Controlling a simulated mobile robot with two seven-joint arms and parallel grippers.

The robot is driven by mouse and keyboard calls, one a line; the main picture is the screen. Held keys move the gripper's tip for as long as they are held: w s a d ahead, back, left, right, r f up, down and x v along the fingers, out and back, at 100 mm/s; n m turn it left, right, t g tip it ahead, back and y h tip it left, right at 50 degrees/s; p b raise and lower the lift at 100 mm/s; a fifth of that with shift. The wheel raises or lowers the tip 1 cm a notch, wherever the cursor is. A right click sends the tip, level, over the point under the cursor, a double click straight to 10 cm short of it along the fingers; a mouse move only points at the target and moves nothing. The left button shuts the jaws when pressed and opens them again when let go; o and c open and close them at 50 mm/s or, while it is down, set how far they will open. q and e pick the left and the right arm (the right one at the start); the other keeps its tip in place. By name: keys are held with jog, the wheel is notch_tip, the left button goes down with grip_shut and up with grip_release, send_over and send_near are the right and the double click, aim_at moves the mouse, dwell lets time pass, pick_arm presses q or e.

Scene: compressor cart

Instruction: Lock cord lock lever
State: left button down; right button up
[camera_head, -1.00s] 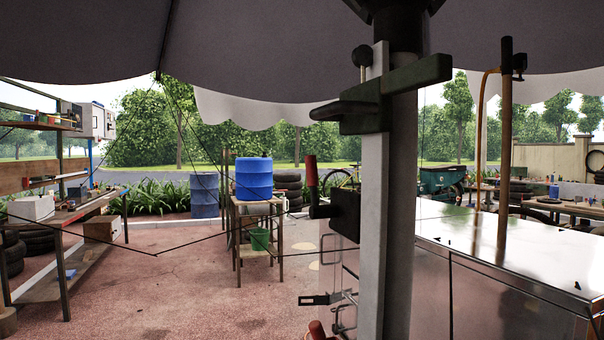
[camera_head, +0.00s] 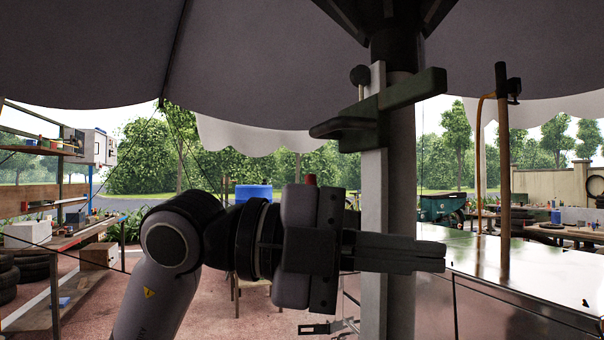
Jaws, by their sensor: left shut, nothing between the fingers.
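A lever with a red handle, likely the cord lock lever, is mounted on the grey post (camera_head: 374,190); only its red tip (camera_head: 310,180) shows above my gripper. The rest of the lever and its black housing are hidden, so its angle cannot be told. My left gripper (camera_head: 438,256) comes in from the left and points right across the post at the lever's height. Its fingers are shut and empty. They overlap the post in the picture, and I cannot tell whether they touch anything. My right gripper is not in view.
A dark cleat-shaped bracket (camera_head: 385,110) juts from the post above my gripper. A metal-topped cart (camera_head: 480,262) stands at the right with a thin brown pole (camera_head: 503,160). A metal latch (camera_head: 315,328) sits low by the post. A canopy (camera_head: 230,60) hangs overhead.

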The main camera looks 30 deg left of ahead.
pick_arm(q)
jog(key=a+r+n+t+y, duration=0.4)
jog(key=a+r+n+y, duration=0.1)
jog(key=a, duration=0.3)
jog(key=a+r+n+t+y, duration=0.5)
jog(key=a+n+y, duration=0.2)
jog(key=a+y, duration=0.1)
jog(key=shift+a+n, duration=0.25)
jog(key=shift+n, duration=0.15)
jog(key=shift+w, duration=0.15)
jog(key=a+p+x, duration=0.2)
jog(key=x, duration=1.1)
jog(key=shift+a, duration=0.4)
jog(key=shift+w+a, duration=0.2)
jog(key=shift+a, duration=0.05)
